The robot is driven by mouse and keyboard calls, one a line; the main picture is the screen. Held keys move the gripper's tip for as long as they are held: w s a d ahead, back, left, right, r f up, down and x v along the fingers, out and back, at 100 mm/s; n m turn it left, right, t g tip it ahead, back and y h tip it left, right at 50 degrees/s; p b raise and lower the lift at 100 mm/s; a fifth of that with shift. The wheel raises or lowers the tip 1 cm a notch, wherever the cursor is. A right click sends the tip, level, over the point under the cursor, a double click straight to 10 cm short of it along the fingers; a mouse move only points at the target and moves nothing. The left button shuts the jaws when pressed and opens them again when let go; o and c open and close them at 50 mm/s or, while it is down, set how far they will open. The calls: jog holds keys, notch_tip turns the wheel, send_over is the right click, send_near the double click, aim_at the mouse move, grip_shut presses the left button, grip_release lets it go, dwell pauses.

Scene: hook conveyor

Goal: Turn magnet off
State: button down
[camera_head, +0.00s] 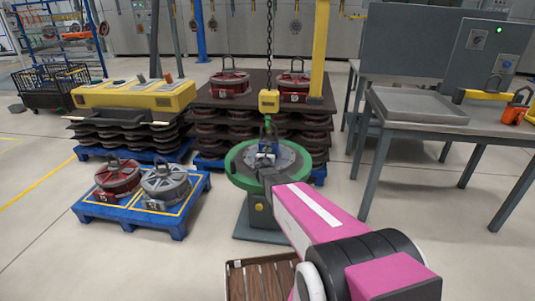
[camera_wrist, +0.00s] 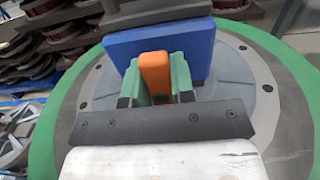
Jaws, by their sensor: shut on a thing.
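The magnet is a blue block (camera_wrist: 200,45) on the grey face of a round, green-rimmed stand (camera_wrist: 268,72). An orange lever (camera_wrist: 154,68) sticks out from the magnet's near side. My gripper (camera_wrist: 157,82) has its two green fingers closed on either side of this lever. In the head view, the magnet (camera_head: 267,149) sits near the middle of the stand (camera_head: 236,170), below a yellow hook block (camera_head: 268,101) on a chain. My pink arm reaches in from the lower right. The lever's angle is hard to tell from this close.
A blue pallet (camera_head: 177,227) with a red and a grey round part stands left. Stacked dark trays (camera_head: 215,98) with red parts are behind. A grey table (camera_head: 395,128) with a shallow tray is at right. A slatted wooden crate (camera_head: 262,279) lies in front.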

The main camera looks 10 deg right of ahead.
jog(key=c, duration=1)
grip_release()
jog(key=shift+o, duration=0.2)
jog(key=v, duration=1.1)
